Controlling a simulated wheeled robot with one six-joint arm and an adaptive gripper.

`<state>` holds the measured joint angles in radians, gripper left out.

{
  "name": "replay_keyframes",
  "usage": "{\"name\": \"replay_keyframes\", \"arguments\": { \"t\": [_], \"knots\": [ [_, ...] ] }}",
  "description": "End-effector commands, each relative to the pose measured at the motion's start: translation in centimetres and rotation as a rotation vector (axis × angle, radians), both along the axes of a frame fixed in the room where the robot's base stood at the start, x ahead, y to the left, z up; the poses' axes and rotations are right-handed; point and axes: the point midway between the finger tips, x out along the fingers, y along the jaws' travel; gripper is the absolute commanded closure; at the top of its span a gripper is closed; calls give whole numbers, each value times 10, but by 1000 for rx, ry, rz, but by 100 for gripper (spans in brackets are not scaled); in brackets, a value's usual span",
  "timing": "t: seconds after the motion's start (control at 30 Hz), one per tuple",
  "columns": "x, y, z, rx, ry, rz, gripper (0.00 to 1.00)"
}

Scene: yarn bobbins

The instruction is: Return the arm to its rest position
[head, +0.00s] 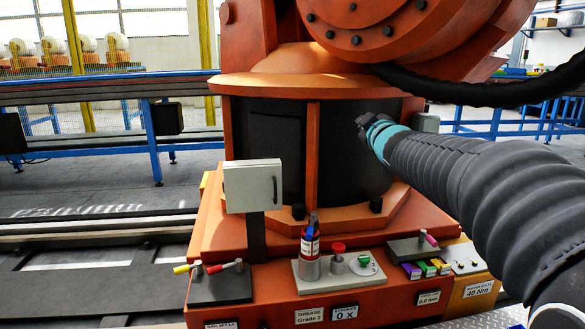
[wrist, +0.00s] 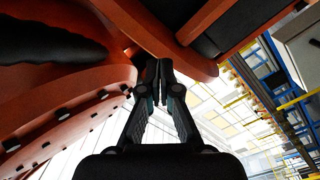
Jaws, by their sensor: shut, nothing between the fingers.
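My gripper (wrist: 160,84) shows in the wrist view with its two dark fingers drawn together at the tips and nothing between them. In the head view my gripper (head: 364,124) is at the end of my black ribbed arm, which comes in from the right. It appears in front of the dark cylindrical base (head: 270,150) of a big orange machine. How far it is from that base I cannot tell.
The orange machine (head: 400,40) overhangs the scene. Below, its ledge carries a grey box on a post (head: 252,186), a grease bottle (head: 310,255) on a plate, and coloured-handled tools (head: 225,266). Blue rails (head: 100,88) run behind. The floor at left (head: 90,200) looks clear.

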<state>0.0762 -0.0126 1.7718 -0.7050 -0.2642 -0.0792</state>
Motion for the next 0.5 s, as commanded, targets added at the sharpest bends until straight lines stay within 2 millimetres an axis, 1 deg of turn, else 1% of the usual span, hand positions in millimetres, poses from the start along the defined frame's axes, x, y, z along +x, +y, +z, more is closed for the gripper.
{"name": "replay_keyframes", "arguments": {
  "t": [0.03,0.17,0.2,0.27,0.3,0.37,0.4,0.47,0.5],
  "knots": [
    [-21,-6,-5,41,46,-44,100],
    [-75,-21,-38,157,196,-162,100],
    [-93,-24,-49,194,244,-194,100],
    [-122,-28,-69,247,320,-241,100],
    [-142,-29,-83,281,372,-270,100],
    [-172,-30,-105,334,453,-312,100],
    [-193,-29,-120,368,507,-337,100],
    [-225,-27,-144,418,590,-371,100],
    [-246,-24,-159,449,644,-391,100]
  ]
}}
